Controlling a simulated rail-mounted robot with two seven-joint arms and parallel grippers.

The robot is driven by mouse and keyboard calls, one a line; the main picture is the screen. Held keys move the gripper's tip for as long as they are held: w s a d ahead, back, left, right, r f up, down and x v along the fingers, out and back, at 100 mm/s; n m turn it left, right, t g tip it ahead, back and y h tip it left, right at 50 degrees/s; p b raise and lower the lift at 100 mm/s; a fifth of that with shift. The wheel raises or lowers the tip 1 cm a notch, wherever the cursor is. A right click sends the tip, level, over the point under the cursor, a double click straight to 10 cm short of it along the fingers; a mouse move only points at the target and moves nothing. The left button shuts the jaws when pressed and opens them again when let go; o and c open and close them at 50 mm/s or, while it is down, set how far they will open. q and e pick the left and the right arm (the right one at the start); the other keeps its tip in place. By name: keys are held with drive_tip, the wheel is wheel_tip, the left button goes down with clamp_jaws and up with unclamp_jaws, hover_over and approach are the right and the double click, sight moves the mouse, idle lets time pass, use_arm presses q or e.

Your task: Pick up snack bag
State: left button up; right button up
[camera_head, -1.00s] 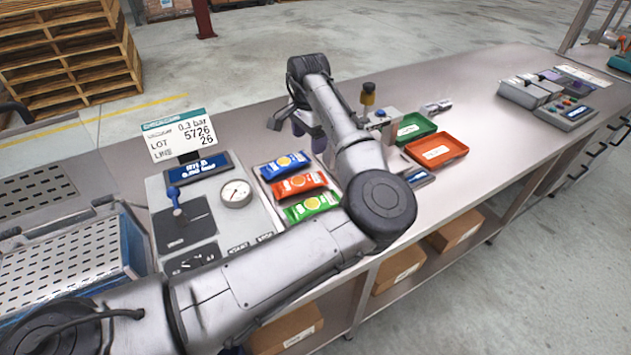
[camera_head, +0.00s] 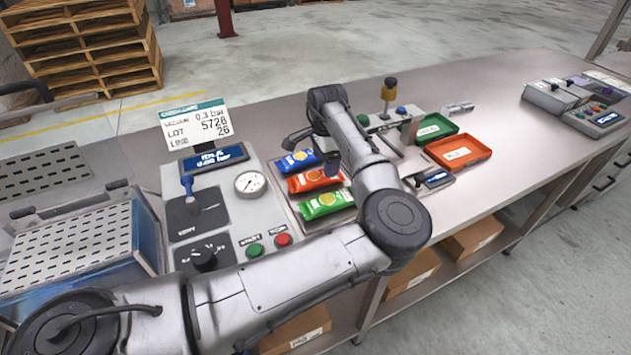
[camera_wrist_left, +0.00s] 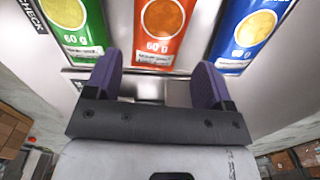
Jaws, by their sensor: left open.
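Three snack bags lie side by side: a blue bag (camera_head: 298,161), an orange bag (camera_head: 316,181) and a green bag (camera_head: 327,203). In the left wrist view the green bag (camera_wrist_left: 72,22) is at left, the orange bag (camera_wrist_left: 160,28) in the middle and the blue bag (camera_wrist_left: 245,28) at right. My left gripper (camera_wrist_left: 158,84) is open and empty, its purple fingers apart on either side of the orange bag's line in the picture. I see no finger touching a bag. In the head view my arm hides the fingertips and part of the bags' right ends.
A control panel with a gauge (camera_head: 250,183) and a label display (camera_head: 195,124) stands left of the bags. A green tray (camera_head: 435,128) and a red-orange tray (camera_head: 458,152) sit to the right. The bench beyond the trays is mostly clear up to a grey device (camera_head: 596,117).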

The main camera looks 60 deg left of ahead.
sight(315, 179)
use_arm(q)
wheel_tip(315, 179, down, 4)
drive_tip(key=b, duration=0.2)
drive_tip(key=shift+s+d+f+b, duration=0.15)
drive_tip(key=shift+f+b, duration=0.05)
drive_tip(key=shift+b, duration=0.1)
drive_tip(key=shift+f, duration=0.45)
drive_tip(key=shift+r, duration=0.1)
drive_tip(key=shift+c, duration=0.7)
drive_tip(key=c, duration=0.5)
drive_tip(key=shift+c, duration=0.2)
drive_tip(key=shift+r, duration=0.1)
